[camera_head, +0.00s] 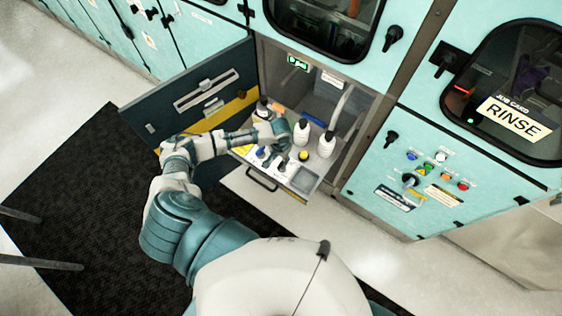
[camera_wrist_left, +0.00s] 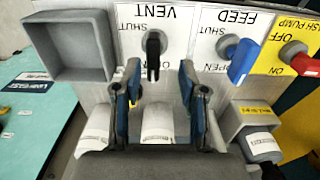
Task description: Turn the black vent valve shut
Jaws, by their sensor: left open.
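The black vent valve (camera_wrist_left: 153,55) stands on a white plate with upside-down VENT and SHUT lettering. Its handle points down in the left wrist view, towards my gripper. It shows small in the head view (camera_head: 281,164). My left gripper (camera_wrist_left: 159,88) is open; its two blue-grey fingers lie to the left and right below the handle, and nothing is between them. I cannot tell how far they are from it in depth. In the head view my left gripper (camera_head: 283,131) is over the pull-out shelf (camera_head: 240,139), among bottles. My right gripper is not in view.
The blue feed valve (camera_wrist_left: 242,62) and red wash pump handle (camera_wrist_left: 297,58) are to the right. A grey square tray (camera_wrist_left: 72,47) is to the left. White bottles (camera_head: 326,145) stand close to the gripper. An open dark door (camera_head: 195,90) is left of the shelf.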

